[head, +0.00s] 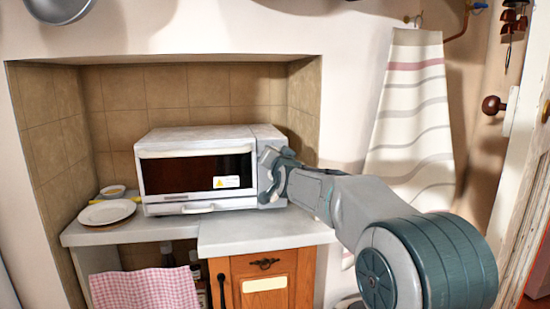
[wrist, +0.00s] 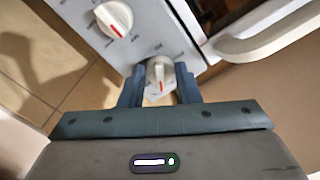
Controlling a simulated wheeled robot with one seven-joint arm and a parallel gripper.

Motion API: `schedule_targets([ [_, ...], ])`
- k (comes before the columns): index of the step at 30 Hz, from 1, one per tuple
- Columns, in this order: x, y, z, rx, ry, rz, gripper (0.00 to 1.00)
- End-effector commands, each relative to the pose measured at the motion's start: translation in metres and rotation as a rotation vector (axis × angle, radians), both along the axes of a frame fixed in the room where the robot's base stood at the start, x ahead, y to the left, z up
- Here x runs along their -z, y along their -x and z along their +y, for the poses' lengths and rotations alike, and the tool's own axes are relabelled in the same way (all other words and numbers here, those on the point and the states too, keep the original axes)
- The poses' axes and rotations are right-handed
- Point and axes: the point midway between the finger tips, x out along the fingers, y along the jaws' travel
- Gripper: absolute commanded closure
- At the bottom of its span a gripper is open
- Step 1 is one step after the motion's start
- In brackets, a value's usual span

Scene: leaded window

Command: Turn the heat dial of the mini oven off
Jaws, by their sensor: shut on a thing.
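The white mini oven (head: 197,170) stands on the counter in a tiled niche, with its dark glass door closed. Its control panel is on the right side, mostly hidden behind my gripper (head: 268,175) in the head view. In the wrist view the panel (wrist: 165,15) shows two round white dials with red marks. One dial (wrist: 114,18) is at the upper left, untouched. The other dial (wrist: 160,72) sits between the fingers of my gripper (wrist: 160,88), which are shut on it. I cannot read the panel lettering, so which dial sets the heat is unclear.
The oven door handle (wrist: 265,35) is close to my gripper at the right in the wrist view. A striped towel (head: 408,130) hangs on the right wall.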

Motion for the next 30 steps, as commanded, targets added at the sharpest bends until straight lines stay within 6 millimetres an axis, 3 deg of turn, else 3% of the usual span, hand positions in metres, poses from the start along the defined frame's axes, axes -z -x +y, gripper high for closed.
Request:
schedule_targets([
  [15,0.0004,-0.0001,-0.0006,0.0,0.41,-0.119,0.93],
  [30,-0.0007,-0.0002,-0.001,0.0,0.554,-0.162,0.93],
])
